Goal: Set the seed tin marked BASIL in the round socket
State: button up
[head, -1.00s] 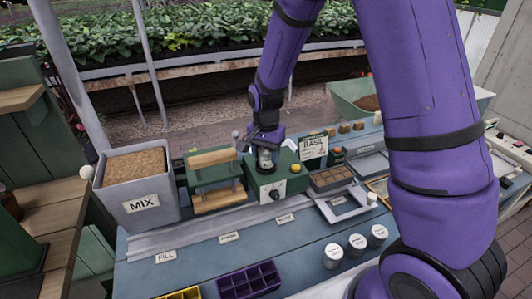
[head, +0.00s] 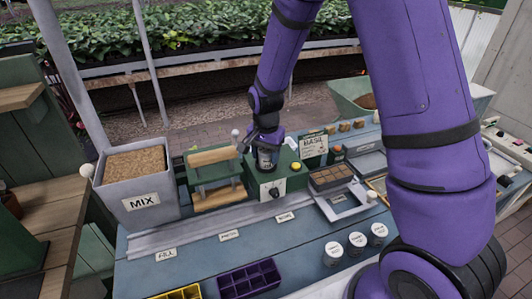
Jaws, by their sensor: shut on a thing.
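My gripper (head: 266,145) is shut on a small tin (head: 267,158) with a pale band and dark markings. It holds the tin upright at the top of a green box (head: 296,181) with a dial and a yellow button. The tin's writing is too small to read. The round socket is not clearly visible; the tin and gripper cover that part of the box top. I cannot tell whether the tin's base is in a socket or just above it. A card marked BASIL (head: 313,146) stands behind the box, to the right.
A green stand with wooden blocks (head: 214,178) is close on the left, beside the MIX bin (head: 140,185). A seedling tray (head: 331,177) sits to the right. Three white-lidded tins (head: 357,241) and a purple tray (head: 249,279) are in front.

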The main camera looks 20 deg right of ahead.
jog(key=shift+f, duration=0.15)
jog(key=o, duration=1.4)
jog(key=shift+c, duration=0.2)
jog(key=shift+r, duration=4)
